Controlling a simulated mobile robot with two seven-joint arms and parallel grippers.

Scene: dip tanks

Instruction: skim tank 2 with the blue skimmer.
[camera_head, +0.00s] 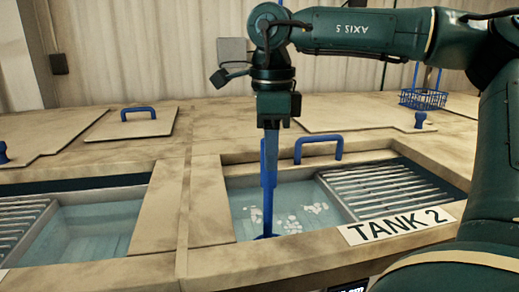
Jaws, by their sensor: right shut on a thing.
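My right gripper (277,121) hangs down over tank 2 and is shut on the upper part of the blue skimmer (268,172). The skimmer's handle points down into the tank, close to upright. Its lower end is at the tank's near edge, and its head is mostly hidden there. Tank 2 (245,244) holds clear bluish water, and its label (395,225) lies on the front rim. White floating bits (314,208) lie on the water, mainly right of the skimmer. My left gripper is not in view.
A slatted grey rack (385,186) fills the right side of tank 2. A blue handle (318,146) stands at its back edge. Another tank (95,228) with water is at left. A lid (135,122) lies behind it. A blue wire basket (423,99) is at back right.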

